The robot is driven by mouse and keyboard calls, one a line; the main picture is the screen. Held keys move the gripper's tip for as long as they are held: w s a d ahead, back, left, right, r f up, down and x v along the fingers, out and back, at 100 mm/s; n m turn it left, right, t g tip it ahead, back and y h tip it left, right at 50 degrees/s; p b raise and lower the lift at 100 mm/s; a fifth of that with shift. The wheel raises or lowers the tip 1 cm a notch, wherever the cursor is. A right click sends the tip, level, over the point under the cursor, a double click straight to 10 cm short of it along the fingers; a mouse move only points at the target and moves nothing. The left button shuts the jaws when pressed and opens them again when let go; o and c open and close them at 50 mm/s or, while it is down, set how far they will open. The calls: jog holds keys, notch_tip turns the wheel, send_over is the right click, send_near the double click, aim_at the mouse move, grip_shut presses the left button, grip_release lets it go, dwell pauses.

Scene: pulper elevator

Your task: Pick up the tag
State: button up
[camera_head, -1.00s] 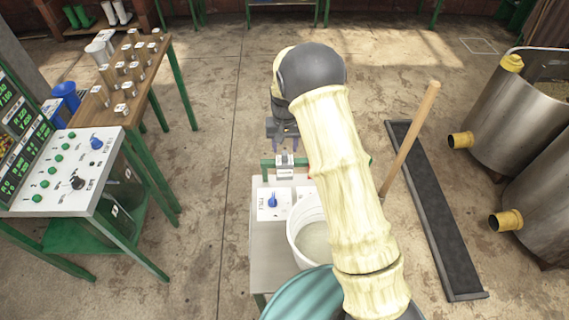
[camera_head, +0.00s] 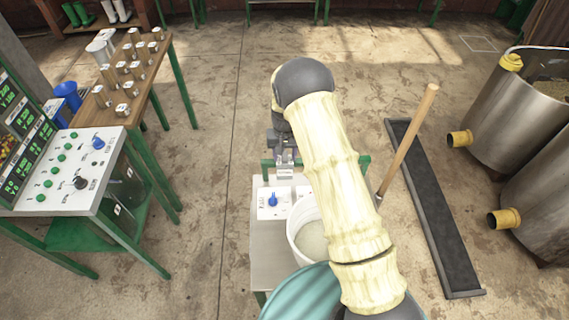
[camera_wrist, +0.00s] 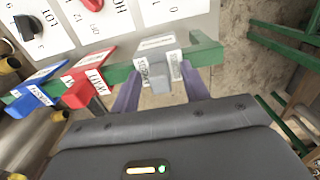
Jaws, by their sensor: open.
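A pale grey-and-white tag (camera_wrist: 157,70) with printed labels hangs on a green rail (camera_wrist: 205,52) in the wrist view. It also shows in the head view as a small white piece (camera_head: 285,172) at the far edge of the stand. My gripper (camera_wrist: 162,80) is open, with one purple finger on each side of the tag. I cannot tell whether the fingers touch it. In the head view my gripper (camera_head: 284,152) is just beyond and above the tag, partly hidden by my arm.
A red tag (camera_wrist: 88,85) and a blue tag (camera_wrist: 35,93) hang left along the rail. A control panel (camera_wrist: 90,22) with knobs lies behind the rail. A white bucket (camera_head: 298,232) stands close by my arm. A wooden handle (camera_head: 408,145) rises to the right.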

grip_shut()
notch_tip(320, 180, up, 18)
jog(key=b, duration=0.3)
dwell(0.4)
dwell(0.4)
